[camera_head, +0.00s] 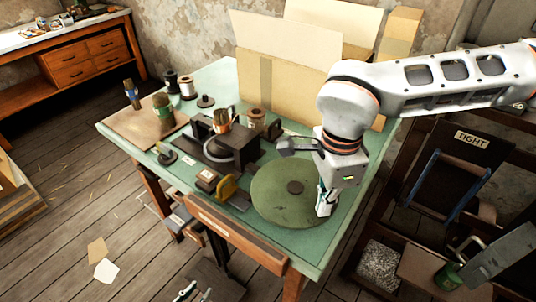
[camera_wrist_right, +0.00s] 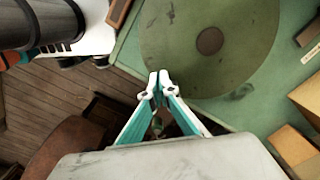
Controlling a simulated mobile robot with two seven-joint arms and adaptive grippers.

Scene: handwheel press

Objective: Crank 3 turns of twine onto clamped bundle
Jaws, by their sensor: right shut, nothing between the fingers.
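A bundle (camera_head: 222,121) of brown-orange sticks stands upright in a dark clamping fixture (camera_head: 252,154) near the middle of the green table. A brown spool (camera_head: 256,119), possibly of twine, stands beside it. A large flat green disc (camera_head: 275,205) with a dark hub lies at the table's front right; it also shows in the right wrist view (camera_wrist_right: 185,70). My right gripper (camera_head: 323,211) is shut and empty at the disc's right edge, its fingertips together in the right wrist view (camera_wrist_right: 159,76). My left gripper (camera_head: 195,293) shows only partly at the bottom edge, its fingers apart.
Two more bundles (camera_head: 132,94) (camera_head: 162,105) stand on a brown board (camera_head: 143,128) at the left. Cardboard panels (camera_head: 285,85) line the back. A yellow part (camera_head: 226,187) sits near the front edge. A "TIGHT" rack (camera_head: 470,138) stands right.

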